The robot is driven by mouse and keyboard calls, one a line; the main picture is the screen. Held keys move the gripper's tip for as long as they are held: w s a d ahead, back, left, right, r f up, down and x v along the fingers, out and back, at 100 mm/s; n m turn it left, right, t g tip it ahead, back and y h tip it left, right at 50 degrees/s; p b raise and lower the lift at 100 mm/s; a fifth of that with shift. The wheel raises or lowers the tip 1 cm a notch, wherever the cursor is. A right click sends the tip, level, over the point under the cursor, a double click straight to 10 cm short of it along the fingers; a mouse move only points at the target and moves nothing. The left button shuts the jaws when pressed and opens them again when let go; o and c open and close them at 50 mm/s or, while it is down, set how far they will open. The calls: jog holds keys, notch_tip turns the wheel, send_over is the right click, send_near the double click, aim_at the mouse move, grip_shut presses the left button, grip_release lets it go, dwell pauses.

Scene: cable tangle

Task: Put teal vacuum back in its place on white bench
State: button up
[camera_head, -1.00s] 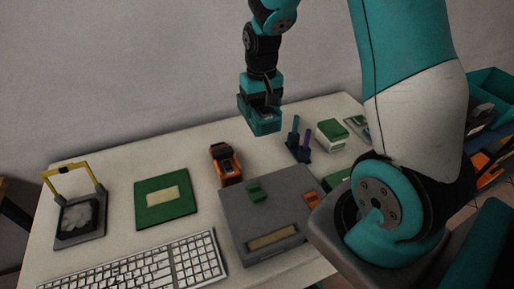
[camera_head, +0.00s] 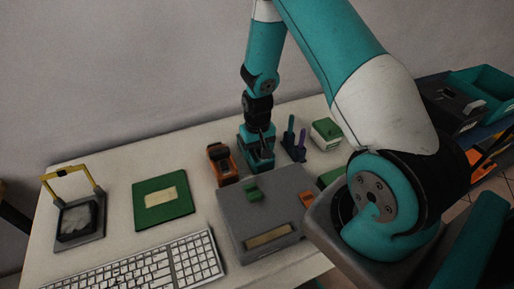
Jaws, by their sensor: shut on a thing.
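The teal vacuum (camera_head: 258,162) is a small teal block-shaped thing with dark parts. It is at the far middle of the white bench (camera_head: 120,162), between the orange tool and the pen holder. My gripper (camera_head: 258,143) is above it, pointing down and shut on it. The vacuum's underside is low at the bench top, behind the grey box. I cannot tell whether it touches the surface. The jaws and the vacuum's top partly hide each other.
An orange tool (camera_head: 222,163) stands close on the left. A pen holder (camera_head: 294,146) and a green-and-white box (camera_head: 326,133) are on the right. A grey box (camera_head: 266,215) is in front. A green board (camera_head: 163,203), keyboard (camera_head: 150,268) and yellow-handled frame (camera_head: 78,215) are further left.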

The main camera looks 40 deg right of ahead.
aim_at(257, 149)
jog(key=o, duration=0.4)
jog(key=shift+f, duration=0.15)
jog(key=o, duration=0.4)
jog(key=shift+o, duration=0.2)
notch_tip(257, 149, up, 12)
jog(key=b, duration=0.2)
jog(key=s+a+r+n+y, duration=0.2)
jog(key=s+a+r+n, duration=0.25)
jog(key=a+r, duration=0.65)
jog(key=s+a+r+n+y, duration=0.1)
jog(key=s+a+r+n, duration=0.2)
jog(key=s+a, duration=0.2)
jog(key=s+a+r+n+y, duration=0.1)
jog(key=s+a+r+n, duration=0.2)
jog(key=s+a, duration=0.3)
jog(key=s+r, duration=0.1)
jog(key=s, duration=0.4)
jog(key=shift+r, duration=0.2)
